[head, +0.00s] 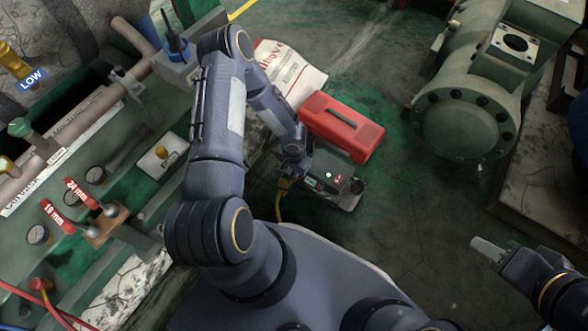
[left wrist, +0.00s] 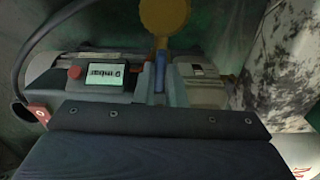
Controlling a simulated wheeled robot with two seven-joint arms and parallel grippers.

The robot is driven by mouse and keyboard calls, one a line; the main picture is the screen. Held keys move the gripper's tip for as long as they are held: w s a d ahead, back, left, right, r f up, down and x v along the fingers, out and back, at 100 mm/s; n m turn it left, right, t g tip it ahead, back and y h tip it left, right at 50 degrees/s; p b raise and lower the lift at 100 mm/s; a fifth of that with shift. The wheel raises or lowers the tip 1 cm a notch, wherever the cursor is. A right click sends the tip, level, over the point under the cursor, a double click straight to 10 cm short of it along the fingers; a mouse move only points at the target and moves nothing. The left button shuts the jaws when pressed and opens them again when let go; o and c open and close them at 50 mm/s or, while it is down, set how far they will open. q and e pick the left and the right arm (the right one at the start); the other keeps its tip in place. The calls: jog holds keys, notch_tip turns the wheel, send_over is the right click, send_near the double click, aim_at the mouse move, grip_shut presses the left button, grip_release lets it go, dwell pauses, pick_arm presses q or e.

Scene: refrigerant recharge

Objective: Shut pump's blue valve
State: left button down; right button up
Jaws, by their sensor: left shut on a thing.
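The pump (head: 347,188) is a small dark grey unit with a lit green display, on the floor right of my left arm. In the left wrist view the pump (left wrist: 70,65) shows its screen and a red button. Its blue valve (left wrist: 160,72) is a narrow blue piece between my left fingertips, below a round yellow part (left wrist: 165,16). My left gripper (left wrist: 159,84) is shut on the blue valve; in the head view the gripper (head: 288,178) is at the pump's left end and hides the valve. My right gripper (head: 488,248) is away at the right, apart from everything; its finger gap is unclear.
A red case (head: 342,127) stands just behind the pump, with a white printed bag (head: 288,72) beyond it. A green compressor (head: 470,115) is at the right. The floor between pump and right gripper is clear.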

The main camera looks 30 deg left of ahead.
pick_arm(q)
jog(key=shift+f+m+b, duration=0.1)
jog(key=shift+m+b, duration=0.25)
jog(key=shift+m, duration=1.05)
jog(key=shift+m, duration=0.5)
jog(key=shift+m+b, duration=0.3)
jog(key=shift+m, duration=0.7)
jog(key=m, duration=0.3)
